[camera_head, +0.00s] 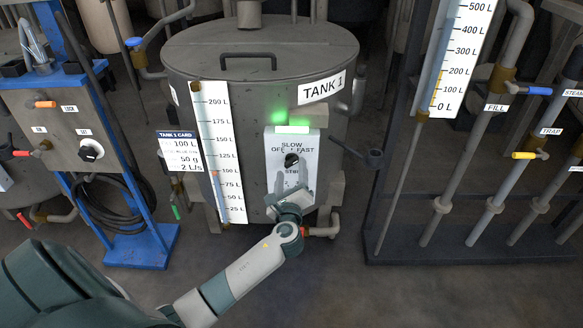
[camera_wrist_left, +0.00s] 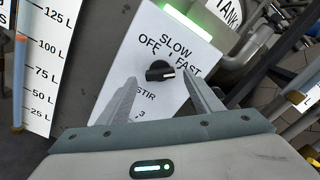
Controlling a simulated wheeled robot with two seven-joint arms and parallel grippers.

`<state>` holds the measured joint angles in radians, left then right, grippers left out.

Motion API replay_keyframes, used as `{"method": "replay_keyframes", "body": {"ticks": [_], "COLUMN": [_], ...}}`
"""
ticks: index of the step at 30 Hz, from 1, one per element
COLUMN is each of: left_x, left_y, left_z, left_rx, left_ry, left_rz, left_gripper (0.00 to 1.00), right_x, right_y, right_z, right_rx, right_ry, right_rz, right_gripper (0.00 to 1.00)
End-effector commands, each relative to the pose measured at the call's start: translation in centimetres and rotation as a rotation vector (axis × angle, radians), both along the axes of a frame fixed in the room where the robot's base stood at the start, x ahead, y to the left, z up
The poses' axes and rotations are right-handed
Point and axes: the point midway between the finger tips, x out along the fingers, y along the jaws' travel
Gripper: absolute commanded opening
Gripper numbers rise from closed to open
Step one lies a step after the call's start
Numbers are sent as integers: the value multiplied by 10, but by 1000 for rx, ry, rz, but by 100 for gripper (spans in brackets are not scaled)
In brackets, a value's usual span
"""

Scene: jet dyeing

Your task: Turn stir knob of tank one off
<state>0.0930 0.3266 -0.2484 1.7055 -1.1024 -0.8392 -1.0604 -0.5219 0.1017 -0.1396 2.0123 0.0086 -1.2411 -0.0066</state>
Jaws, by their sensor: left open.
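The stir knob (camera_head: 291,160) is a small black knob on the white panel (camera_head: 305,150) at the front of tank one (camera_head: 262,65). The panel reads OFF, SLOW and FAST around the knob. In the left wrist view the knob (camera_wrist_left: 160,71) has a pale mark on its right side, towards the FAST label; the exact setting is hard to tell. My left gripper (camera_head: 291,185) is open in front of the panel. In the left wrist view its two fingers (camera_wrist_left: 160,88) stand either side of the knob's lower area, without visible contact. My right gripper is out of view.
A green light (camera_head: 292,129) is lit above the panel. A level scale (camera_head: 222,155) and a tank card (camera_head: 179,152) are left of it. A valve handle (camera_head: 372,157) juts out at right. A blue stand (camera_head: 140,246) and a pipe rack (camera_head: 470,250) flank the tank.

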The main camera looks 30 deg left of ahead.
Motion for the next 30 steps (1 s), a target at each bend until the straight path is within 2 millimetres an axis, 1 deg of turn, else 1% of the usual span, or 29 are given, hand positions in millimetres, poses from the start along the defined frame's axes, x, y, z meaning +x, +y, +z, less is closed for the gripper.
{"method": "replay_keyframes", "body": {"ticks": [1, 6, 10, 18, 20, 21, 23, 24, 30], "left_x": [7, 19, 22, 23, 23, 23, 22, 22, 22], "left_y": [4, 11, 14, 14, 14, 14, 14, 14, 14], "left_z": [0, 0, -1, 0, 0, 0, 0, -1, -1], "left_rx": [2, 1, 1, 0, 0, 0, 0, 0, -5], "left_ry": [-1, 0, 1, 1, 1, 1, 1, 1, -1], "left_rz": [0, 1, 1, -1, -1, -1, -1, -1, 0], "left_gripper": [59, 59, 59, 59, 45, 35, 21, 18, 18], "right_x": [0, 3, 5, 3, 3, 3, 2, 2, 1], "right_y": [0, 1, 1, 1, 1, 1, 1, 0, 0], "right_z": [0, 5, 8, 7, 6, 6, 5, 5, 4], "right_rx": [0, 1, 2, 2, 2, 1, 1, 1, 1], "right_ry": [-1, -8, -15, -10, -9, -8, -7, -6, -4], "right_rz": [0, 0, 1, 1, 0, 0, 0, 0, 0], "right_gripper": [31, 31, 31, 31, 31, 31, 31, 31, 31]}}
